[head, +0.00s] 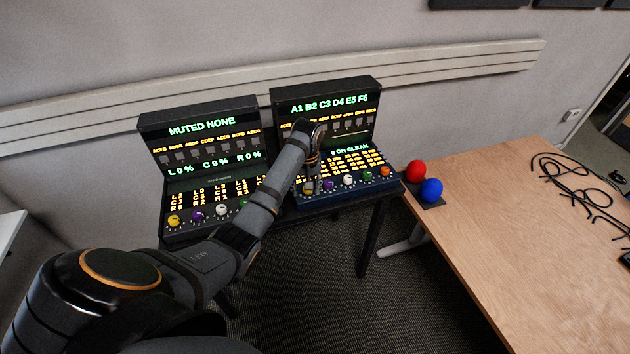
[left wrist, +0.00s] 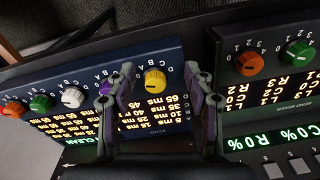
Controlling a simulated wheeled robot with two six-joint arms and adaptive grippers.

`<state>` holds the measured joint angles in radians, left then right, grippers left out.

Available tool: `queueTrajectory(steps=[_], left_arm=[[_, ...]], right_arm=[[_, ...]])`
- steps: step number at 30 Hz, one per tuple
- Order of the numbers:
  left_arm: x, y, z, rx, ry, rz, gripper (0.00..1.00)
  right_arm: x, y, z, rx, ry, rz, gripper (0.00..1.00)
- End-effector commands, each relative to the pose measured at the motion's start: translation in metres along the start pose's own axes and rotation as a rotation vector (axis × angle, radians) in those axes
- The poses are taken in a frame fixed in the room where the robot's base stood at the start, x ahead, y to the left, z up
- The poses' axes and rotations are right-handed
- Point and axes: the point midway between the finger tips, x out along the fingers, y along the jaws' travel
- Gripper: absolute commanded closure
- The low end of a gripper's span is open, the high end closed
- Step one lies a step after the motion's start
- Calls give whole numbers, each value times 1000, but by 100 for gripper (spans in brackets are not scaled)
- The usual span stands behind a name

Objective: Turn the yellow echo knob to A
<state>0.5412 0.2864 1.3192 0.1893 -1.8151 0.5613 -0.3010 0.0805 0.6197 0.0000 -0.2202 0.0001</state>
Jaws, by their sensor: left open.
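The yellow echo knob (left wrist: 154,80) is on the blue echo panel (left wrist: 172,58), at that panel's end beside the dark mixer panel. It also shows in the head view (head: 307,191), partly covered by my gripper. My left gripper (left wrist: 158,78) is open, with one finger on each side of the yellow knob in the left wrist view. I cannot tell whether the fingertips touch it. The knob's pointer mark is too small to read surely. My right gripper is not in view.
Purple (head: 328,185), white (head: 348,180), green (head: 368,175) and orange (head: 385,171) knobs sit in the same row. The left console (head: 150,130) has its own yellow knob (head: 174,220). Red (head: 416,171) and blue balls (head: 431,190) are by the wooden table (head: 510,210), which holds black cables.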

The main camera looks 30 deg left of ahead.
Motion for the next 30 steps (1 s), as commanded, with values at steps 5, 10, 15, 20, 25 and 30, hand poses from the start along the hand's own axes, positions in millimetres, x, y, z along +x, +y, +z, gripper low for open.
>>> queueTrajectory(steps=[5,10,15,20,25,30], left_arm=[[-42,2,-34,-131,-45,10,47],[-66,1,-48,-207,-80,17,47],[-65,1,-48,-214,-86,16,47],[-44,1,-46,-213,-88,14,47],[-6,2,-42,-211,-88,14,47],[24,3,-40,-212,-86,15,47]], right_arm=[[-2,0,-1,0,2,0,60],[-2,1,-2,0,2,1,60],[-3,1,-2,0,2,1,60],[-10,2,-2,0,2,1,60],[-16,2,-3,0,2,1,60],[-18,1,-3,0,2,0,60]])
